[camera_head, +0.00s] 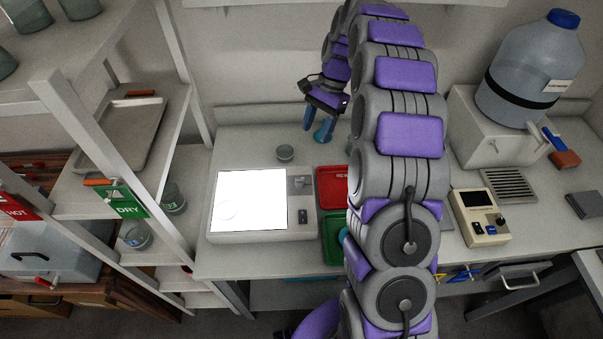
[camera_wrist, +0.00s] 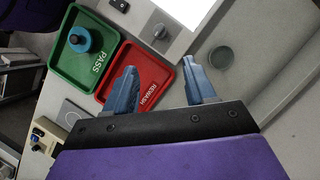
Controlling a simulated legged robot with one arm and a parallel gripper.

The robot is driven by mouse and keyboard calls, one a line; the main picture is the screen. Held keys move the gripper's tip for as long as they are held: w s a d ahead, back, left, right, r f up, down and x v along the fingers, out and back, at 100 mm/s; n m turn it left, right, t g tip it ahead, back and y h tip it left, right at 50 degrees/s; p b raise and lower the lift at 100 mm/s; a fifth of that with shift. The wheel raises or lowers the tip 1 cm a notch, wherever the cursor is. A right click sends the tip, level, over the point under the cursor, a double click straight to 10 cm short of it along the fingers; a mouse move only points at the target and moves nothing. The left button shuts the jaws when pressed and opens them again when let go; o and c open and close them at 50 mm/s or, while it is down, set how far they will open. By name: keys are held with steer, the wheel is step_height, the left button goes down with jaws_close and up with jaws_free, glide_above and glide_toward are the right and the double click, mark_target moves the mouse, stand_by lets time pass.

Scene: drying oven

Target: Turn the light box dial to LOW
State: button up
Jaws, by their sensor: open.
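The light box (camera_head: 264,237) is a flat white box on the bench with a brightly lit panel. Its grey dial (camera_head: 300,182) is on the right-hand strip, above a black switch (camera_head: 303,217). In the wrist view the dial (camera_wrist: 160,32) shows near the top, as a knob with a raised grip; its setting is too small to read. My gripper (camera_head: 316,130) is above the bench behind the light box, apart from the dial. In the wrist view its blue fingers (camera_wrist: 161,78) are spread and empty, with the dial beyond the gap between them.
A small glass dish (camera_head: 285,153) stands behind the light box. A beige device (camera_head: 479,218) and large water jug (camera_head: 530,75) are further right.

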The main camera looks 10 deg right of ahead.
mark_target(300, 182)
steer(key=b+x, duration=0.4)
steer(key=x, duration=1.2)
steer(key=shift+s+a+f, duration=0.1)
steer(key=shift+f, duration=0.25)
steer(key=shift+r, duration=0.1)
jaws_close()
